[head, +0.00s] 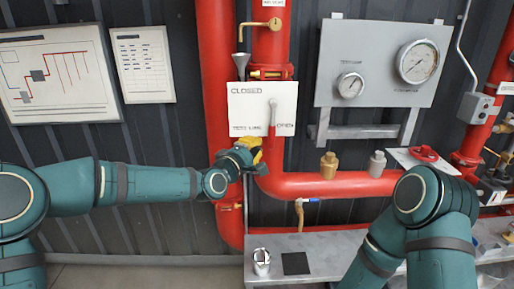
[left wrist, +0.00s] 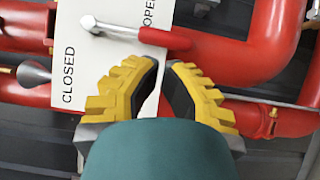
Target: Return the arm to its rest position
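My left arm reaches in from the left in the head view. Its yellow-fingered gripper (head: 248,152) is just below the white CLOSED/OPEN panel (head: 240,100), in front of the red pipework. In the left wrist view the two yellow fingers (left wrist: 163,68) are a little apart, with a narrow empty gap between their tips. A lever (head: 272,112) on the panel points down, near the word OPEN. The lever also shows in the left wrist view (left wrist: 122,31), beyond the fingertips and apart from them. My right arm bends at the lower right; its gripper is out of frame.
Red pipes (head: 330,184) run behind and beside my left gripper. A grey gauge board (head: 380,35) hangs at the upper right. Two wall charts (head: 143,65) hang at the left.

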